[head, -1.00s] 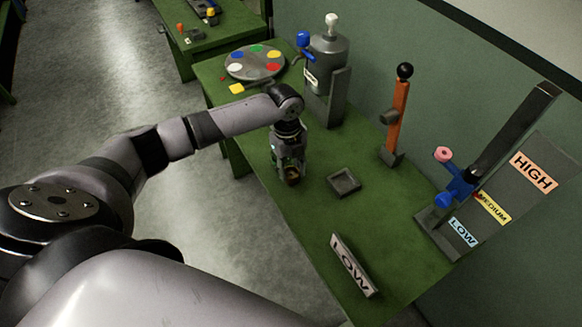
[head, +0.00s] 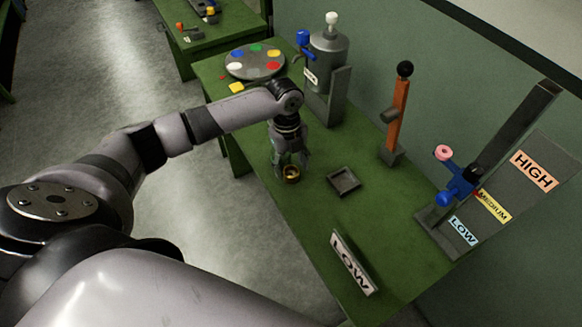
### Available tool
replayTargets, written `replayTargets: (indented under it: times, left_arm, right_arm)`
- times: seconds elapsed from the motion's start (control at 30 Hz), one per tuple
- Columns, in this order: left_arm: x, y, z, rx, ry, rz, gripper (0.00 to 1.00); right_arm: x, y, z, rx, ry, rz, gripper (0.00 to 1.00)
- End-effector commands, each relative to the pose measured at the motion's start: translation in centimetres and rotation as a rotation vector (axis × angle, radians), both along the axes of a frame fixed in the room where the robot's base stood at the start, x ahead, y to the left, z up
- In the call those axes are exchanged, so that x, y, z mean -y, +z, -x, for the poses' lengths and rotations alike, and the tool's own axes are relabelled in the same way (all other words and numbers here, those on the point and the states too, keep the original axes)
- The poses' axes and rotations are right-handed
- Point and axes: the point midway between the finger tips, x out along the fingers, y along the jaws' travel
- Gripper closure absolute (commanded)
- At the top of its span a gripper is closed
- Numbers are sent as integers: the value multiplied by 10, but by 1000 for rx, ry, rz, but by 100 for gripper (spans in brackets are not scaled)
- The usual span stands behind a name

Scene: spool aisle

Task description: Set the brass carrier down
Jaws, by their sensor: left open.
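The brass carrier (head: 291,174) is a small, round, brass-coloured ring-like piece with a dark middle. It sits on the green bench (head: 300,222), left of a small square grey tray. My left gripper (head: 290,168) points down right over the carrier. Its fingers are spread open around it, and they hide part of its far side. I cannot tell whether a finger touches it. My right gripper does not show.
The square grey tray (head: 344,181) is empty. A LOW sign (head: 353,264) stands at the front. An orange lever (head: 398,112), a grey tank (head: 328,62) and a blue slider by a HIGH/MEDIUM/LOW board (head: 460,187) line the back. A disc with coloured spots (head: 254,63) lies beyond.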

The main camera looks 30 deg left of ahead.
Motion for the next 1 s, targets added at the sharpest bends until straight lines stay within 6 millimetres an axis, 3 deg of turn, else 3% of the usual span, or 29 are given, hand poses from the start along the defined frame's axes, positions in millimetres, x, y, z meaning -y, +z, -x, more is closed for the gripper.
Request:
replayTargets:
  times: [0.3,0.5,1.0]
  left_arm:
    - [-7,67,-6,6,0,-1,46]
    - [-10,97,-7,4,0,0,46]
    - [-11,107,-7,0,0,0,46]
  right_arm:
    - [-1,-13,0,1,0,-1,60]
    - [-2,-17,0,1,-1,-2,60]
    - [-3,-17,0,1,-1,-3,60]
